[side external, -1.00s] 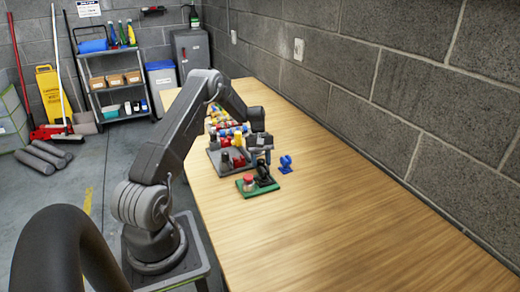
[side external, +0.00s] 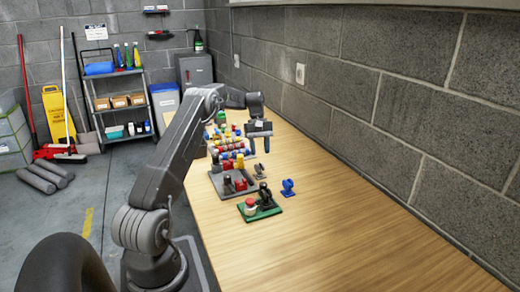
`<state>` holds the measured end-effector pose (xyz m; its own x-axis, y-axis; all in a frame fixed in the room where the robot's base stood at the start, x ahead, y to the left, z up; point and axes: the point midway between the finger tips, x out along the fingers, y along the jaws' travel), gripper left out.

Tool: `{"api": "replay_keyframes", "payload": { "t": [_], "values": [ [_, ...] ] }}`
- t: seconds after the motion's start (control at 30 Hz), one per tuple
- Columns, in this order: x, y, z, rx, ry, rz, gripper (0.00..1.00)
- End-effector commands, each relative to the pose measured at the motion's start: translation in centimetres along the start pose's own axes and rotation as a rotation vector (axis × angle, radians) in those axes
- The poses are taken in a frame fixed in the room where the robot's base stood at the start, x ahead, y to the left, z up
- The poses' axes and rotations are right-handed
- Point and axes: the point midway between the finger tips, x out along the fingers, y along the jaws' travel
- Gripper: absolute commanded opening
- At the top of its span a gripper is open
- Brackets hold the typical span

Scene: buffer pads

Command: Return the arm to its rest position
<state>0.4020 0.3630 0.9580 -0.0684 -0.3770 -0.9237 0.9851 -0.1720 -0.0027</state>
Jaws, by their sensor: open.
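My gripper (side external: 259,144) hangs from the end of my arm above the far part of the work area, over the wooden table (side external: 330,225). Its two fingers point down and stand apart with nothing between them. Below and nearer the camera are a grey board (side external: 218,184) with red, black and yellow pieces, and a green board (side external: 262,213) with a red-topped piece and a black piece. A small blue piece (side external: 288,187) stands alone to the right of the green board. A small grey piece (side external: 260,171) stands behind it.
Several coloured pieces in rows (side external: 225,145) stand behind the grey board. A block wall (side external: 400,110) bounds the table on the right. The table's near part is bare. Shelves (side external: 122,100) and a grey cabinet (side external: 194,70) stand on the floor beyond.

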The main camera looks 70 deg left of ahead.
Motion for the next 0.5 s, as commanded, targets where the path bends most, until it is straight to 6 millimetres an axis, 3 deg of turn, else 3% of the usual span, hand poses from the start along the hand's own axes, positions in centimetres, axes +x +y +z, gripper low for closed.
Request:
{"api": "replay_keyframes", "payload": {
  "t": [0.17,0.27,0.37,0.5],
  "values": [
    [-0.1,0.1,0.2,0.004,0.003,0.0,0.42],
    [-0.9,0.8,1.6,0.039,0.023,-0.003,0.42],
    [-2.6,2.3,5.0,0.116,0.071,-0.008,0.42],
    [-5.0,4.1,12.3,0.278,0.164,-0.016,0.42]
  ]
}}
